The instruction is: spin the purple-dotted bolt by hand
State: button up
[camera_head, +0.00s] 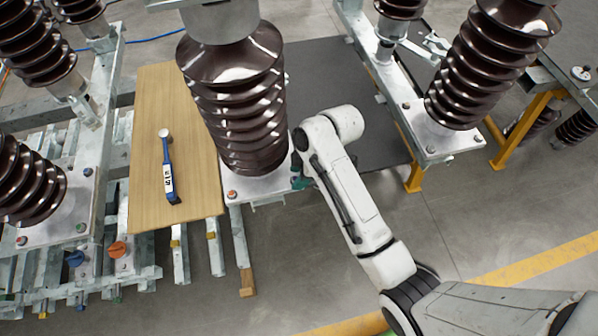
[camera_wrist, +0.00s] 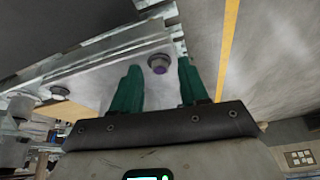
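My gripper (camera_wrist: 160,76) has two green fingers, spread apart, one on each side of the bolt in the picture. I see gaps between bolt and fingers, and nothing is held. How far the fingertips are from the plate is hard to tell. In the head view my gripper (camera_head: 300,182) shows only as a bit of green beside the middle insulator's base plate (camera_head: 262,188). The purple-dotted bolt is hidden there.
The brown ribbed middle insulator (camera_head: 235,110) stands right beside my gripper. An orange-dotted bolt (camera_head: 232,194) is on the same plate's left corner. A wooden board (camera_head: 150,110) carries a blue-handled tool (camera_head: 167,170). Open floor (camera_head: 470,220) lies to the right.

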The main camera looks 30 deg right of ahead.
grip_shut()
dwell(0.4)
jog(key=m, duration=0.2)
jog(key=m+t+h, duration=0.1)
jog(key=shift+s+a+m, duration=0.1)
jog(key=shift+s+m, duration=0.1)
jog(key=shift+m, duration=0.2)
jog(key=m+h, duration=0.1)
jog(key=m, duration=0.1)
jog(key=m+t, duration=0.1)
jog(key=m, duration=0.2)
jog(key=shift+s+a+m+h, duration=0.1)
jog(key=shift+a+m+h, duration=0.1)
jog(key=shift+m+h, duration=0.15)
jog(key=m, duration=0.1)
jog(key=m+h, duration=0.1)
jog(key=m, duration=0.1)
jog(key=shift+a+t+h, duration=0.2)
jog(key=shift+t+h, duration=0.05)
jog(key=shift+t, duration=0.05)
jog(key=m, duration=0.2)
jog(key=m+h, duration=0.1)
jog(key=m, duration=0.1)
jog(key=shift+a+m+h, duration=0.15)
jog(key=shift+m+h, duration=0.1)
jog(key=shift+h, duration=0.05)
jog(key=shift+m, duration=0.3)
